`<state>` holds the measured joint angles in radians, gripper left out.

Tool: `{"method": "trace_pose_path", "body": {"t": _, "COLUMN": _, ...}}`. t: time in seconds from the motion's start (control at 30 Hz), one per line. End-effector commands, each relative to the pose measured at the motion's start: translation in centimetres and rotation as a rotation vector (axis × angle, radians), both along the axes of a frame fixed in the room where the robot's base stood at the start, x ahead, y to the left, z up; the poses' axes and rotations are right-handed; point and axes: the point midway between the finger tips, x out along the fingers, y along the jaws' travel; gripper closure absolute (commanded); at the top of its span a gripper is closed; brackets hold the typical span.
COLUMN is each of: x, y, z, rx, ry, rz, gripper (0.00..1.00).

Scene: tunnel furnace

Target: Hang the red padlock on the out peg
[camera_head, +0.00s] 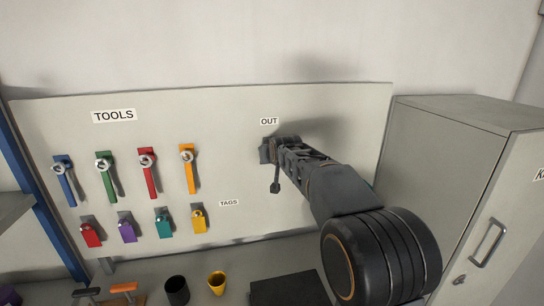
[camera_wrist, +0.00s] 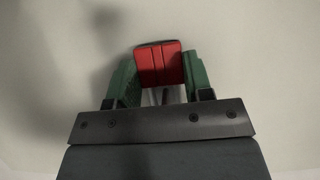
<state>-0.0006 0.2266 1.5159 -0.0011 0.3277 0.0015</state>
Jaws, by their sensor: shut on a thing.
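In the wrist view, a red block-like body, which I take to be the red padlock (camera_wrist: 159,63), sits between the two green fingers of my gripper (camera_wrist: 156,76). The gripper is shut on it, and the board's pale surface fills the view behind. In the head view my gripper (camera_head: 268,150) is up at the board just below the OUT label (camera_head: 269,121). The held padlock does not show there. The out peg is not visible, hidden by the gripper and arm, so I cannot tell whether the padlock touches it.
Left on the board (camera_head: 330,105) hang several coloured long tools (camera_head: 107,178) and, below, several small coloured pieces (camera_head: 127,230), one red. Cups (camera_head: 217,283) and a dark box (camera_head: 290,289) stand below. A grey cabinet (camera_head: 440,170) stands close on the right.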

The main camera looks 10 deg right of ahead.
Motion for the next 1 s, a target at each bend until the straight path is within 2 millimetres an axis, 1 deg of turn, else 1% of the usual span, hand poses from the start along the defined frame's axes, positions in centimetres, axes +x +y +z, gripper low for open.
{"method": "trace_pose_path", "body": {"t": 0.5, "x": -0.01, "y": 0.00, "z": -0.50, "rx": 0.000, "ry": -0.002, "rz": 0.000, "gripper": 0.74}}
{"method": "trace_pose_path", "body": {"t": 1.0, "x": -0.01, "y": 0.00, "z": -0.52, "rx": 0.000, "ry": -0.002, "rz": 0.000, "gripper": 0.74}}
